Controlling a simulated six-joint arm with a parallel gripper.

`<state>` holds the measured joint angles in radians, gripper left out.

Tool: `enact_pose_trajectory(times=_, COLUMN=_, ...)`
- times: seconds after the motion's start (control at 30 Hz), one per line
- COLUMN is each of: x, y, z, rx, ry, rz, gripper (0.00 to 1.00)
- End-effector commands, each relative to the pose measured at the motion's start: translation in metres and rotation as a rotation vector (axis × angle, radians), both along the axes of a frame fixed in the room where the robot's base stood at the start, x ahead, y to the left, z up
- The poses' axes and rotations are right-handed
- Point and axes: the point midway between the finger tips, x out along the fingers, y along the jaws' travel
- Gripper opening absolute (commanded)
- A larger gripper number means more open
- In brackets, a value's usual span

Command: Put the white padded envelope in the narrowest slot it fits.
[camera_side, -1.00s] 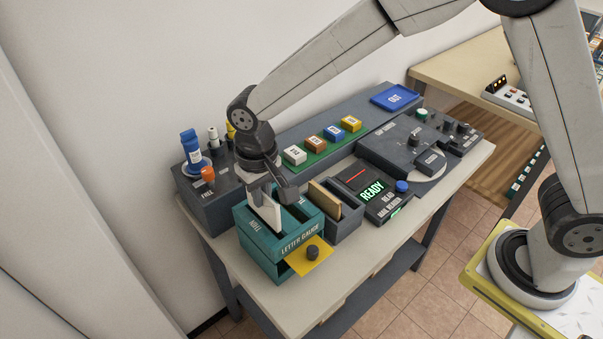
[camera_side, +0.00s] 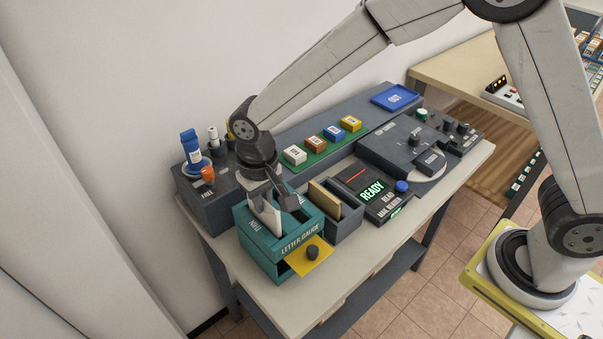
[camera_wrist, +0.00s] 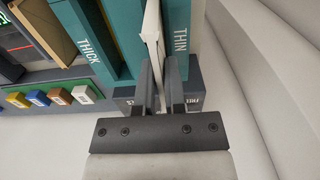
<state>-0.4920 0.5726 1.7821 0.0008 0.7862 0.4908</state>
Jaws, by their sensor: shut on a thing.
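The white padded envelope (camera_wrist: 152,32) is upright between the fingers of my gripper (camera_wrist: 160,68) in the wrist view. The gauge has a slot side marked THIN (camera_wrist: 180,40) and one marked THICK (camera_wrist: 84,35). The envelope stands beside the THIN label, partly down in the gauge at that end. How deep it sits is hidden by the gripper and the gauge walls.
A grey bin with a brown envelope (camera_side: 325,197) stands right of the gauge. A yellow plate with a black knob (camera_side: 312,254) sticks out of the gauge's front. A reader showing READY (camera_side: 371,190) is farther right.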

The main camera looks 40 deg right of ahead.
Motion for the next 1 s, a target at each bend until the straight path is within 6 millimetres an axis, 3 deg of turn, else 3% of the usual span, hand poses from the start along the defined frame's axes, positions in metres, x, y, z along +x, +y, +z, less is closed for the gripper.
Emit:
enact_pose_trajectory(times=0.83, x=0.000, y=0.000, z=-0.013, rx=0.000, ry=0.000, rz=0.000, gripper=0.00)
enact_pose_trajectory(times=0.9, x=0.000, y=0.000, z=-0.013, rx=0.000, ry=0.000, rz=0.000, gripper=0.29)
enact_pose_trajectory(times=1.0, x=0.000, y=0.000, z=-0.013, rx=0.000, ry=0.000, rz=0.000, gripper=0.54)
